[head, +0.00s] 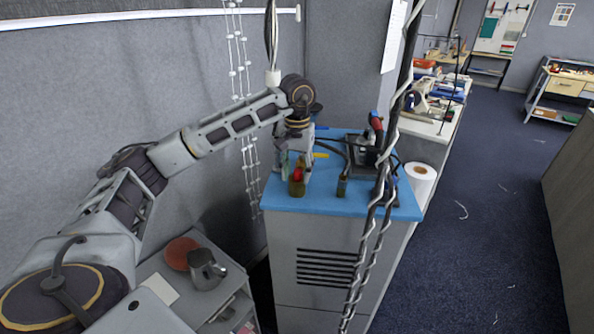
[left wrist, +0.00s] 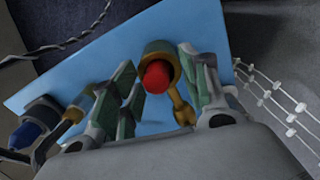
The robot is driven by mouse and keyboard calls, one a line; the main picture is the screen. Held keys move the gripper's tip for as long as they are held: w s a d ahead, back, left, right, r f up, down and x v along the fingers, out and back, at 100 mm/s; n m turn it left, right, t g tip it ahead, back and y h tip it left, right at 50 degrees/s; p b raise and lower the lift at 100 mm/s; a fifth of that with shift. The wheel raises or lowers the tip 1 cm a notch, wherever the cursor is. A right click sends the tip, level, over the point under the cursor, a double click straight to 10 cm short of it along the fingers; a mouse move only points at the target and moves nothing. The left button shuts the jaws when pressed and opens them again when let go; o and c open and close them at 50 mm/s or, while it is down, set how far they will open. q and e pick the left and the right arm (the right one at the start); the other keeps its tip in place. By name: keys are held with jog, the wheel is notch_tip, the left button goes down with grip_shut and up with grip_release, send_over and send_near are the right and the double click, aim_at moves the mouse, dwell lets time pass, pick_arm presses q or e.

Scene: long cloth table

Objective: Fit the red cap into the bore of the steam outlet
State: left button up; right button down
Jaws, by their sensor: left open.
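The red cap (head: 297,174) sits at the mouth of a brass-coloured round fitting (head: 297,188), seemingly the steam outlet, near the front left of the blue table top. In the left wrist view the red cap (left wrist: 156,76) shows against the brass ring (left wrist: 160,50), its rounded end facing the camera. How deep it sits in the bore cannot be told. My left gripper (head: 294,158) is right above and behind it. In the left wrist view its green-padded fingers (left wrist: 158,82) are open, one on each side of the cap, with gaps visible. My right gripper is not in view.
A dark machine with a red-topped handle (head: 376,124) stands right of the gripper, with a small dark fitting (head: 342,187) in front. A paper roll (head: 421,180) stands at the right edge. A metal jug (head: 206,270) rests on the lower grey shelf. Twisted cables hang in front.

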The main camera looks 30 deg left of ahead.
aim_at(297, 169)
pick_arm(q)
jog(key=shift+w+r, duration=0.1)
jog(key=shift+r, duration=0.5)
notch_tip(297, 169, up, 11)
jog(key=shift+f, duration=0.15)
dwell(1.0)
dwell(1.4)
